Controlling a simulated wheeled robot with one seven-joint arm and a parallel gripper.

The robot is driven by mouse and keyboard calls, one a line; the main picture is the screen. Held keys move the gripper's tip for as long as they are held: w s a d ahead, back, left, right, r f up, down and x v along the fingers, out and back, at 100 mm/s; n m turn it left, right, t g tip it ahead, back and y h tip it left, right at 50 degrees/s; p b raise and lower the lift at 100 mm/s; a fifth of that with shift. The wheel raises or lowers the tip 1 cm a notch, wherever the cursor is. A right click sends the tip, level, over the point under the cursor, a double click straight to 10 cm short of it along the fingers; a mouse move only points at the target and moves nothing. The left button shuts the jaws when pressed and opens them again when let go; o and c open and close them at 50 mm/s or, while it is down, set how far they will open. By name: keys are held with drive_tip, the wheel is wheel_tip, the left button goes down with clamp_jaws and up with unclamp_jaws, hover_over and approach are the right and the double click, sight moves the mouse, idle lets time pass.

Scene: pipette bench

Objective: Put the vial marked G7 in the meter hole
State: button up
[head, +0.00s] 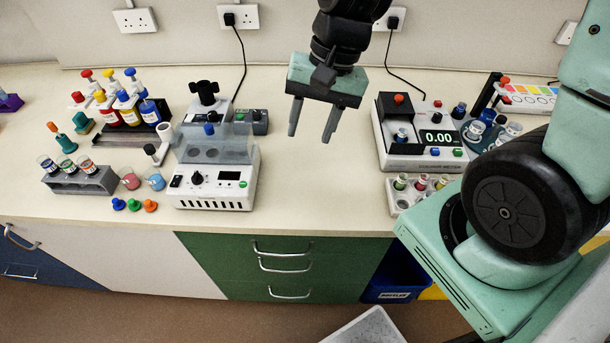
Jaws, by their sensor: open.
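The colour meter (420,157) stands at the right of the bench, its display reading 0.00. A small white rack (396,203) in front of the meter holds several vials with coloured contents (421,184), partly cut off by my arm. No G7 mark can be read, so I cannot tell which vial is G7. My gripper (310,137) is open and empty, pointing down above the bench, left of the meter.
A white machine with a clear cover (213,186) stands left of my gripper. More glassware (474,129) stands right of the meter. The bench between the machine and the meter is clear.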

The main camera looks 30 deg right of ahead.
drive_tip(key=s+a+r+n+h, duration=0.2)
drive_tip(key=s+a+n, duration=0.6)
drive_tip(key=s+n, duration=0.3)
drive_tip(key=n, duration=0.2)
drive_tip(key=shift+s+r+n+h, duration=0.25)
drive_tip(key=shift+r+n+h, duration=0.05)
drive_tip(key=shift+r+n, duration=0.1)
wheel_tip(320, 180, down, 8)
drive_tip(key=b, duration=0.8)
drive_tip(key=shift+f, duration=0.1)
